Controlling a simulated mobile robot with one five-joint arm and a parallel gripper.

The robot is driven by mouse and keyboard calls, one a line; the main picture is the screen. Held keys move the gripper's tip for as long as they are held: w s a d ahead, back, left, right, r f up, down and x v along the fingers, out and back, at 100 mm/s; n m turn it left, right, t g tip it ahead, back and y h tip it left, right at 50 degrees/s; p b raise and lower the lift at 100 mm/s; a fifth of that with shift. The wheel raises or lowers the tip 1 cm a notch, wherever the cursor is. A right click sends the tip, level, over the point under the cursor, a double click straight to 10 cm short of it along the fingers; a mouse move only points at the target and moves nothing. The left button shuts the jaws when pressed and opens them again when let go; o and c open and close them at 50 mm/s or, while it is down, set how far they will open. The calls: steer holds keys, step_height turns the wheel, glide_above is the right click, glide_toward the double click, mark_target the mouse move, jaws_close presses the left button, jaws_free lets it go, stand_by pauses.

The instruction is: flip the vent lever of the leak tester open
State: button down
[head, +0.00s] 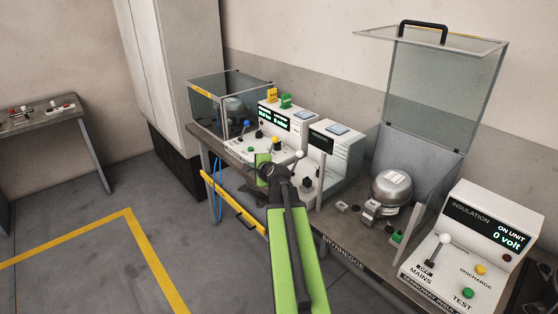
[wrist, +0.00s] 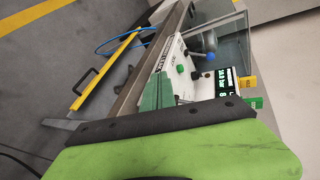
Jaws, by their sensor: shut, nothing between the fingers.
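The leak tester (head: 297,121) is a white console with a lit display, standing on the bench beside a glass box. The wrist view shows its lit bar display (wrist: 222,86). A blue-tipped lever (head: 247,124) is at its left; it also shows in the wrist view (wrist: 209,41). No vent label is readable, so I cannot confirm that this is the vent lever. My gripper (head: 262,161) is in front of the console's lower front, shut and empty. Its green fingers (wrist: 157,92) look apart from the blue-tipped lever.
A glass box (head: 205,105) adjoins the tester's left. A second console (head: 337,150) with a white-ball lever (head: 299,154) stands right of my gripper. Further right are a compressor (head: 391,186) and the insulation tester (head: 470,250). A yellow bar (head: 232,203) runs along the bench front.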

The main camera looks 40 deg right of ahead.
mark_target(272, 147)
steer(key=s+d+m+h, duration=0.1)
steer(key=d+m, duration=0.1)
steer(key=d, duration=0.1)
steer(key=s+d+r+m+h, duration=0.1)
steer(key=s+d+m, duration=0.1)
steer(key=d, duration=0.2)
steer(key=s+d+r+m+h, duration=0.1)
steer(key=s+d, duration=0.1)
steer(key=d, duration=0.2)
steer(key=shift+s+d+r+m+h+b, duration=0.1)
steer(key=shift+r+m+h+b, duration=0.05)
steer(key=shift+m+h+b, duration=0.25)
steer(key=b+x, duration=0.2)
steer(key=x, duration=0.8)
